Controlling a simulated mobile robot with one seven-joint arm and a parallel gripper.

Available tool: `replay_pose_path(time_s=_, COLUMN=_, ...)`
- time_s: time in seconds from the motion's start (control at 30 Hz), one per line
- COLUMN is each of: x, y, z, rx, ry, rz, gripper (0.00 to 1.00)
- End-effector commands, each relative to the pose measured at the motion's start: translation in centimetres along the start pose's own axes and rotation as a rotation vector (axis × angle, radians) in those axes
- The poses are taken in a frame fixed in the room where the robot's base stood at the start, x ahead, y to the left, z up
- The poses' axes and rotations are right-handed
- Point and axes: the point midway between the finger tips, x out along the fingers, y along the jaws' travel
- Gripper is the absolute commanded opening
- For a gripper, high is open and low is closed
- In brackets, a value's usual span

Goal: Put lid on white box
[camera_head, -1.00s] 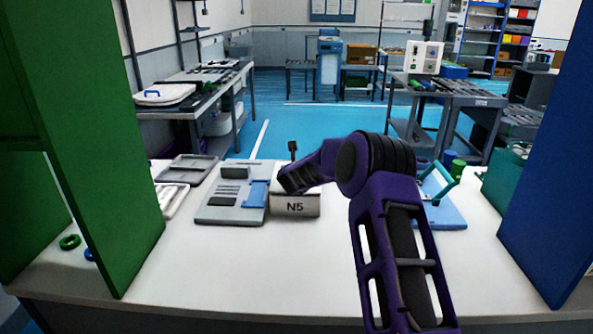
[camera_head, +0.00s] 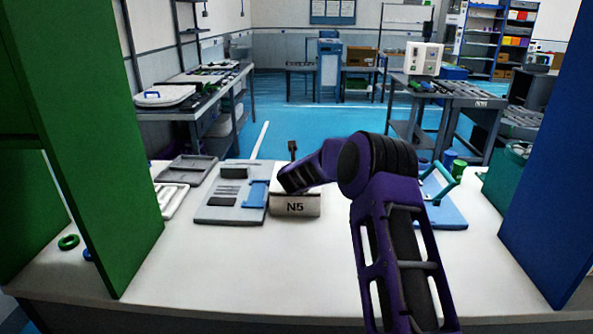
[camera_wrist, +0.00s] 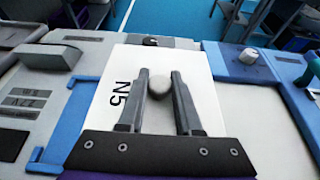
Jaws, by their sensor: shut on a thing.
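I cannot tell whether this surface is the lid or the box. I cannot tell whether the lid touches the box. My fingers are hidden in the head view.
A grey panel (camera_head: 215,214) with a blue bracket (camera_head: 256,194) lies left of the box. A blue plate (camera_head: 452,214) with a teal handle (camera_head: 448,186) is on the right. A green panel (camera_head: 95,150) and a blue panel (camera_head: 555,180) flank the table. The front of the table is clear.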

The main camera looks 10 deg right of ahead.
Motion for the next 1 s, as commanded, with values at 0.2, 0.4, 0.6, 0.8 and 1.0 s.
replay_pose_path(time_s=0.2, x=0.14, y=-0.02, z=-0.3, rx=0.001, ry=-0.001, rz=0.0, gripper=0.0)
replay_pose_path(time_s=0.4, x=0.23, y=-0.02, z=-0.51, rx=0.001, ry=-0.001, rz=0.0, gripper=0.0)
replay_pose_path(time_s=0.6, x=0.32, y=-0.03, z=-0.72, rx=0.0, ry=-0.001, rz=0.0, gripper=0.0)
replay_pose_path(time_s=0.8, x=0.31, y=-0.02, z=-0.69, rx=0.0, ry=-0.001, rz=0.0, gripper=0.0)
replay_pose_path(time_s=1.0, x=0.3, y=-0.02, z=-0.69, rx=0.0, ry=-0.001, rz=0.0, gripper=0.0)
